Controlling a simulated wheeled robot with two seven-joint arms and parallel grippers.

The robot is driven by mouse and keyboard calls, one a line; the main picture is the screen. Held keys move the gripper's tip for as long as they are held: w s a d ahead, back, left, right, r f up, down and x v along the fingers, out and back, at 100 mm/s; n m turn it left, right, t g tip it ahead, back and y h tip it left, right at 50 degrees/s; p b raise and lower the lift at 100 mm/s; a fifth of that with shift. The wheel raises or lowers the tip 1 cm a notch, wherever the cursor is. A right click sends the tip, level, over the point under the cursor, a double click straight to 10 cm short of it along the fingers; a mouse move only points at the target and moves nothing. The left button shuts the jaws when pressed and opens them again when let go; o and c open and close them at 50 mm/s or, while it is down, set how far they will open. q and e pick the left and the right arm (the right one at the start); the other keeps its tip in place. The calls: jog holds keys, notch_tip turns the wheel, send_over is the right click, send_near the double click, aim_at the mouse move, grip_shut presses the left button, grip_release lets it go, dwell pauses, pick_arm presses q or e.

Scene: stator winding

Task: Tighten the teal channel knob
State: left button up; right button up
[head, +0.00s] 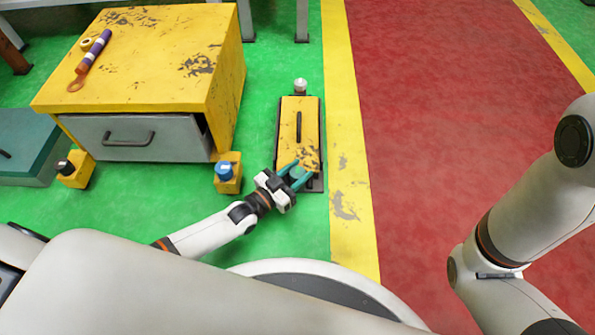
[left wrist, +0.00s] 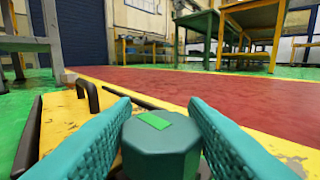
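The teal channel knob (head: 297,172) sits at the near end of a yellow-topped channel unit (head: 307,150) on the green floor. In the left wrist view the knob (left wrist: 160,150) is a many-sided teal block with a bright green bar on top. My left gripper (head: 295,175) has one teal finger on each side of it. In the left wrist view the fingers (left wrist: 160,103) meet the knob's sides with no clear gap. The lower part of the knob is hidden. My right arm comes in at the right, but its gripper is out of view.
A black handle (head: 299,126) stands on the channel unit, with a silver knob (head: 300,85) beyond it. A worn yellow cabinet (head: 160,60) stands behind. The red floor (head: 430,130) is clear.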

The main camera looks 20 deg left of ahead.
pick_arm(q)
jog(key=shift+d+r+n+y+p, duration=0.1)
jog(key=shift+r+n+y+p, duration=0.15)
jog(key=shift+y+p, duration=0.35)
jog(key=shift+c, duration=0.3)
jog(key=shift+f+n+t+p, duration=0.1)
jog(key=shift+n+t+p, duration=0.15)
jog(key=shift+t+p, duration=0.1)
jog(key=shift+f, duration=0.1)
jog(key=o, duration=0.9)
jog(key=shift+s, duration=0.15)
